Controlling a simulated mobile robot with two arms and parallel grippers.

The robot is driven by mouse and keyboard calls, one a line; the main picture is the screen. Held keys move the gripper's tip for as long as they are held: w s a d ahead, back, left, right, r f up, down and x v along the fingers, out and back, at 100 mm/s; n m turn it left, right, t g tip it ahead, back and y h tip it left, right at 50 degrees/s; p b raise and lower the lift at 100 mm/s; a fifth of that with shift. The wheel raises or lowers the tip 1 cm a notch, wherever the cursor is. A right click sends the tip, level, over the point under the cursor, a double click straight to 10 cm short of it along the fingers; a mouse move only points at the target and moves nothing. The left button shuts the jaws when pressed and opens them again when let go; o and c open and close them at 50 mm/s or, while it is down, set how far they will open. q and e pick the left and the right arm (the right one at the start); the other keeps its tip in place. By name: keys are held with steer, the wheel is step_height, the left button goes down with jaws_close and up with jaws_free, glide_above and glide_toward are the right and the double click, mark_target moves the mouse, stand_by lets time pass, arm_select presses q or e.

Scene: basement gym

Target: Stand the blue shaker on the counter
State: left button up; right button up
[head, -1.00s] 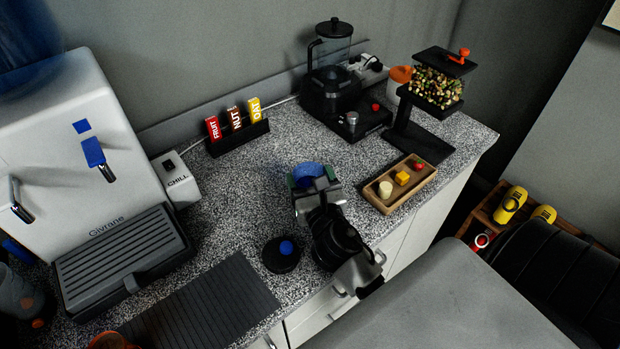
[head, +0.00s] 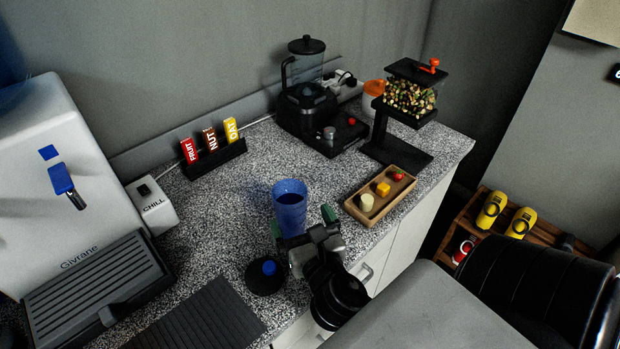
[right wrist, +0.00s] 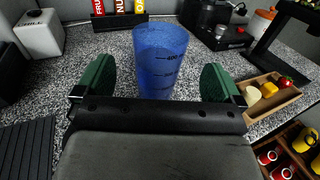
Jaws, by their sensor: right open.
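The blue shaker (head: 290,208) stands upright and open-topped on the speckled counter (head: 225,210). It also shows in the right wrist view (right wrist: 160,60), with measuring marks on its side. My right gripper (head: 303,226) is open, with its green finger pads on either side of the shaker's near side in the right wrist view (right wrist: 158,84). A gap shows between each pad and the shaker, and the shaker stands mostly beyond the fingertips. The shaker's base is hidden behind the gripper. My left gripper is not in view.
A black lid with a blue knob (head: 266,277) lies left of the gripper. A wooden tray (head: 352,206) with small food pieces is to the right. A blender (head: 306,100), nut dispenser (head: 408,100) and bar rack (head: 215,160) stand behind. A dispensing machine (head: 75,190) is at left.

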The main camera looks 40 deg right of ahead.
steer(key=shift+b+v, duration=0.6)
steer(key=shift+v, duration=1.75)
